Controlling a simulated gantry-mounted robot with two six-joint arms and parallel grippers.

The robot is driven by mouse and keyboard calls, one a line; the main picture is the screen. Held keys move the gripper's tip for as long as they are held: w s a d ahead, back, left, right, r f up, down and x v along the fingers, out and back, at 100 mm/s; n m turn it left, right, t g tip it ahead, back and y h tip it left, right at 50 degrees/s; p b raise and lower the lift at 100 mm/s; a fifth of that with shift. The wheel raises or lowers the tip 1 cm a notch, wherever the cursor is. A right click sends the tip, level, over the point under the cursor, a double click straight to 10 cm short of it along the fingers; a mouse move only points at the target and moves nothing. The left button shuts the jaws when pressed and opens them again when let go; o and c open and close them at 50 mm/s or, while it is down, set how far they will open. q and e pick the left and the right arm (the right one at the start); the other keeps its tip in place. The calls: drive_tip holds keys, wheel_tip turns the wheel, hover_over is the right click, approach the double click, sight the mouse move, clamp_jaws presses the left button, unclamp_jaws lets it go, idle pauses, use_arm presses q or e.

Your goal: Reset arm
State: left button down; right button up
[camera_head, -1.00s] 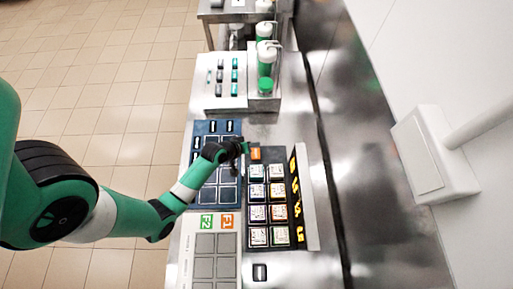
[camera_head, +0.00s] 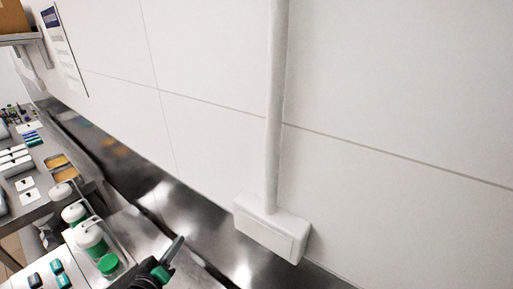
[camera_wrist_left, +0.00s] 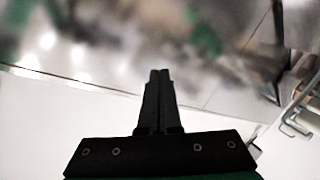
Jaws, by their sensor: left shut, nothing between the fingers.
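My left gripper (camera_head: 172,251) shows at the bottom of the head view, just right of a green-lidded container. Its dark fingers are together and point up and to the right, with nothing between them. In the left wrist view the closed fingers (camera_wrist_left: 160,76) stand in the middle, against a blurred shiny surface. Most of my left arm is below the head view's lower edge. My right gripper is not seen.
White bottles with green bases (camera_head: 90,240) and a green-lidded container (camera_head: 108,263) stand left of the gripper. A steel surface (camera_head: 160,195) runs along the white wall. A white wall box (camera_head: 272,230) with a vertical pipe is to the right.

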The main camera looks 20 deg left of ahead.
use_arm(q)
drive_tip(key=d+r+m+t+h, duration=0.15)
drive_tip(key=d+r, duration=0.25)
drive_tip(key=r, duration=0.6)
drive_tip(key=d+r+m+t+h, duration=0.1)
drive_tip(key=d+r+m+t, duration=0.2)
drive_tip(key=r, duration=0.6)
drive_tip(key=d+r+t+h, duration=0.15)
drive_tip(key=d+r, duration=0.35)
drive_tip(key=r, duration=0.5)
drive_tip(key=s+d+r+m+t, duration=0.1)
drive_tip(key=s+r+m+t, duration=0.15)
drive_tip(key=s+r, duration=0.55)
drive_tip(key=s+d+r+m+t, duration=0.2)
drive_tip(key=s+r+t, duration=0.2)
drive_tip(key=s+r, duration=0.5)
drive_tip(key=w+r+p, duration=0.3)
drive_tip(key=r+p, duration=1)
drive_tip(key=r, duration=0.1)
drive_tip(key=shift+a+r, duration=0.25)
